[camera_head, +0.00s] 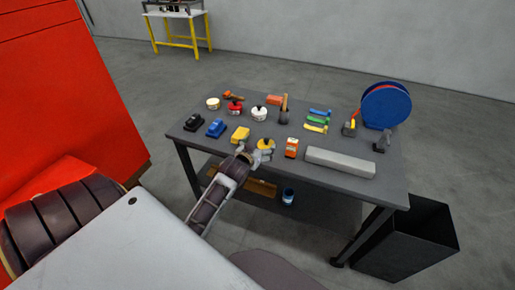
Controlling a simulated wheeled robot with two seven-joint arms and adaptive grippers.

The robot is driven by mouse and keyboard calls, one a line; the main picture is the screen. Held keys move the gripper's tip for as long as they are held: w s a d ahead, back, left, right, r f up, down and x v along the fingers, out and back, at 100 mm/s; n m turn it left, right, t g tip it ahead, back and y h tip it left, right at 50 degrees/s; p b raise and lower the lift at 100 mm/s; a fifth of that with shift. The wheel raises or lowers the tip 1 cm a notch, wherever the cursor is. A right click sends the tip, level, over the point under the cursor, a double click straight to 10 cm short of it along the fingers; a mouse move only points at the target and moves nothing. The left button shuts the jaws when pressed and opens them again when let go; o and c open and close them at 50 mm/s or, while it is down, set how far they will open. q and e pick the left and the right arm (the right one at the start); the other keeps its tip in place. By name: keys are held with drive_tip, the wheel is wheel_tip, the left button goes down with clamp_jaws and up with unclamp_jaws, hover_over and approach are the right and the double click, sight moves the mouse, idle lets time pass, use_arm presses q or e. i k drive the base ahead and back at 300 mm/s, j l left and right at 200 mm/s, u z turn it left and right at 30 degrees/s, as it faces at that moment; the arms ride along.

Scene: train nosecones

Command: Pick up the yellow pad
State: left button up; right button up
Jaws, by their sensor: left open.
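A yellow block-shaped pad (240,134) lies on the dark table (280,172), in line with a blue block (215,128) and a black block (193,122). A round yellow piece (265,143) shows just right of it, by my fingers; I cannot tell which of the two yellow things is called the pad. My left gripper (256,154) is open over the near table edge, just right of and nearer than the yellow block. Its fingers partly hide the round piece; contact cannot be told. My right gripper is not in view.
Right of my gripper stand an orange box (291,147) and a long grey bar (340,162). Several small tubs, coloured strips (316,121) and a blue disc (386,105) are farther back. A black bin (410,240) stands at the right. A red cabinet (75,90) is at left.

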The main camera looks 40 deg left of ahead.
sight(240, 133)
drive_tip(key=u, duration=1.35)
